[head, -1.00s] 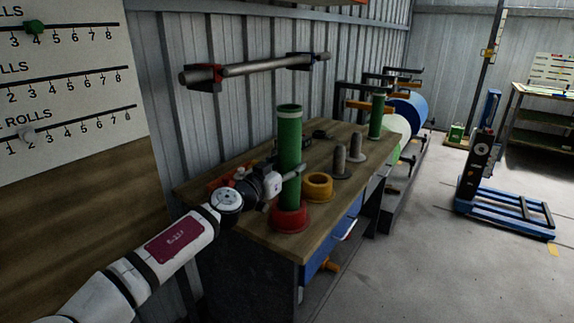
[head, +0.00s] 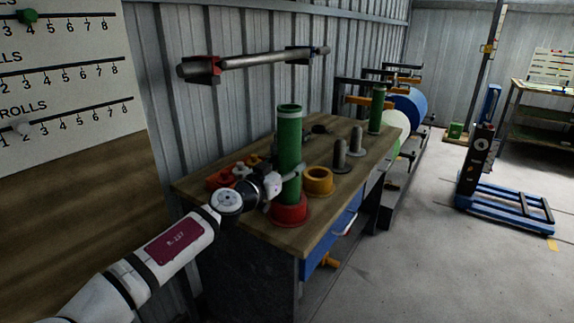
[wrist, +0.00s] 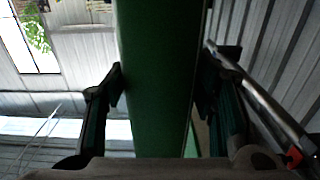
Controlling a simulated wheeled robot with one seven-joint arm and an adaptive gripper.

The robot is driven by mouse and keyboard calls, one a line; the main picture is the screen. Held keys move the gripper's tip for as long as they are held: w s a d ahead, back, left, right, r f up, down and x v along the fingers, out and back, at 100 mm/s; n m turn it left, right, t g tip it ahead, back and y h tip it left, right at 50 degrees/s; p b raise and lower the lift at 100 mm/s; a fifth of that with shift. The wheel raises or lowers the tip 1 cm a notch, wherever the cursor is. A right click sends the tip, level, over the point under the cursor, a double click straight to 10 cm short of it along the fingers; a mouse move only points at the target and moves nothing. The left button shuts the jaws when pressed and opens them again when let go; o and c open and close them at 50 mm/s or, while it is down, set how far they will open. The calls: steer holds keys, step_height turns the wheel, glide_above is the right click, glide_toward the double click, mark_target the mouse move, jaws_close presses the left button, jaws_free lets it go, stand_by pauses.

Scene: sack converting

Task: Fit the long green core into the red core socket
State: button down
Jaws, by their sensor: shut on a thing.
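The long green core (head: 289,150) stands close to upright in the head view, with a pale band near its top. Its lower end meets the red core socket (head: 288,212) on the bench; how deep it sits inside cannot be made out. My gripper (head: 287,178) is around the lower half of the core, shut on it. In the wrist view the core (wrist: 158,80) fills the middle, with a finger of my gripper (wrist: 160,92) on each side.
The wooden bench (head: 255,235) also carries a yellow ring socket (head: 318,181), two grey posts (head: 340,155), red parts (head: 222,178) and a shorter green core (head: 377,110) at the back. A grey bar (head: 255,60) hangs on the wall. Open floor lies to the right.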

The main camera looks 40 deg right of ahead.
steer(key=shift+f+b, duration=0.4)
steer(key=shift+f, duration=0.15)
steer(key=c, duration=0.6)
jaws_free()
steer(key=v, duration=1.2)
